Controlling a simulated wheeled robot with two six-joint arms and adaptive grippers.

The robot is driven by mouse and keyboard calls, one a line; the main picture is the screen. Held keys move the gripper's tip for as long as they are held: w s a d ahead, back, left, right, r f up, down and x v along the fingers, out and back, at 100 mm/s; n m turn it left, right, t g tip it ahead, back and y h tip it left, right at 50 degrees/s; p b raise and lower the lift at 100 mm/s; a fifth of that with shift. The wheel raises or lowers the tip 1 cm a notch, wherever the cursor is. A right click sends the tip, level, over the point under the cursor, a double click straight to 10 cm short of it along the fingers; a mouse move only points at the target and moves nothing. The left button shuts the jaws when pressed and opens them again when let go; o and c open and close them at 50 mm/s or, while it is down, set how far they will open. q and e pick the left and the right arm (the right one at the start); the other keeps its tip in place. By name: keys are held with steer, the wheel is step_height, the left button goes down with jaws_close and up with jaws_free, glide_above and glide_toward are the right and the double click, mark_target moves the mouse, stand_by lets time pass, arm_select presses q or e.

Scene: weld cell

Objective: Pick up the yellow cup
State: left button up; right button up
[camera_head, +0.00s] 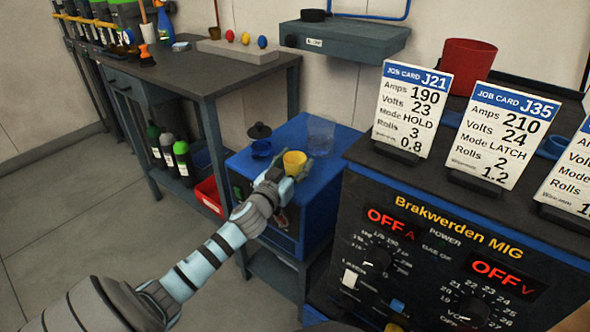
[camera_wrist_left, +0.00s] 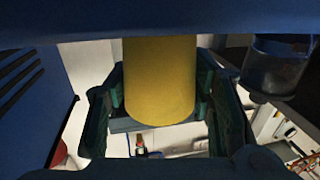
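The yellow cup (camera_head: 294,163) is upright at the top of the blue cabinet (camera_head: 318,187) in the head view. My left gripper (camera_head: 288,174) is at the cup, with its fingers around it. In the left wrist view the cup (camera_wrist_left: 160,80) fills the space between the two dark finger pads (camera_wrist_left: 160,100). Whether the cup's base touches the cabinet is hidden. My right gripper is not in view.
A clear cup (camera_head: 320,134) stands behind the yellow cup. A small blue cup (camera_head: 261,148) and a dark lidded item (camera_head: 259,131) are at its left. The welder (camera_head: 420,235), with job cards and a red cup (camera_head: 467,66) on top, stands close at the right. A workbench (camera_head: 190,72) is behind.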

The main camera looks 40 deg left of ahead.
arm_select(q)
steer(key=c, duration=0.3)
steer(key=shift+c, duration=0.2)
steer(key=shift+r, duration=0.2)
step_height(320, 180, up, 20)
steer(key=p, duration=1)
steer(key=shift+f, duration=0.2)
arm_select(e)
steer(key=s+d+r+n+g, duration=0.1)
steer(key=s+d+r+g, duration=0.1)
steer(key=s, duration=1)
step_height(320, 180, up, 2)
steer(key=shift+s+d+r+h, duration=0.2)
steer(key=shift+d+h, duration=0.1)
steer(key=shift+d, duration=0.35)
